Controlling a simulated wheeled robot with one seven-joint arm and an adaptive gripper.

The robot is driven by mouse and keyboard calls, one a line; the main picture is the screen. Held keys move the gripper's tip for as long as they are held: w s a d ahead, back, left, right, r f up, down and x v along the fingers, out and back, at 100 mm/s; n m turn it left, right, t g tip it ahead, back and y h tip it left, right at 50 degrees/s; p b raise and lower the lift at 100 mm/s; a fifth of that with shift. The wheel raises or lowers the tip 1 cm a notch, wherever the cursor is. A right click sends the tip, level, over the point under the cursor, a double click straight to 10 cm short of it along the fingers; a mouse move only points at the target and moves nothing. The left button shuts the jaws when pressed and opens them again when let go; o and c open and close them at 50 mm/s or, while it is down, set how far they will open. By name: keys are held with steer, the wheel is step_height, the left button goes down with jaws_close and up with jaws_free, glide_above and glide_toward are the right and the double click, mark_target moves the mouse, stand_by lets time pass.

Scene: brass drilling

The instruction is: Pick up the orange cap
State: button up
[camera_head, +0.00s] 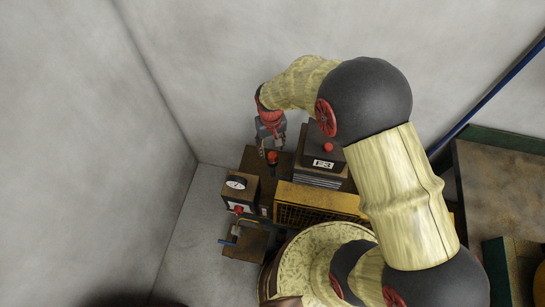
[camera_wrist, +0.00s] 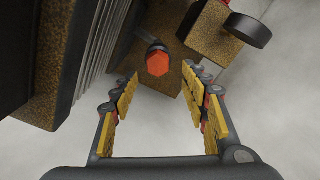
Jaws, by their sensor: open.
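The orange cap (camera_wrist: 158,63) shows in the wrist view as a small hexagonal, red-orange top on a dark stem. It stands on a brown surface. In the head view the orange cap (camera_head: 272,157) is a small spot just below my gripper (camera_head: 271,146). In the wrist view my gripper (camera_wrist: 160,82) is open and empty, with yellow pads on both fingers. The cap appears between and just beyond the fingertips. There is a visible gap on each side, and I see no contact.
A dark box with ribbed sides (camera_head: 323,160) and a red knob (camera_head: 328,147) stands right of the cap. A gauge box (camera_head: 238,183) stands to the lower left. A yellow grille (camera_head: 310,204) lies in front. Bare walls are close behind and left.

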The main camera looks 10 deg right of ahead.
mark_target(272, 153)
step_height(272, 153, down, 5)
steer(key=shift+s+d+r, duration=0.1)
steer(key=shift+s+d, duration=0.05)
steer(key=shift+c, duration=0.2)
steer(key=c, duration=1.1)
jaws_close()
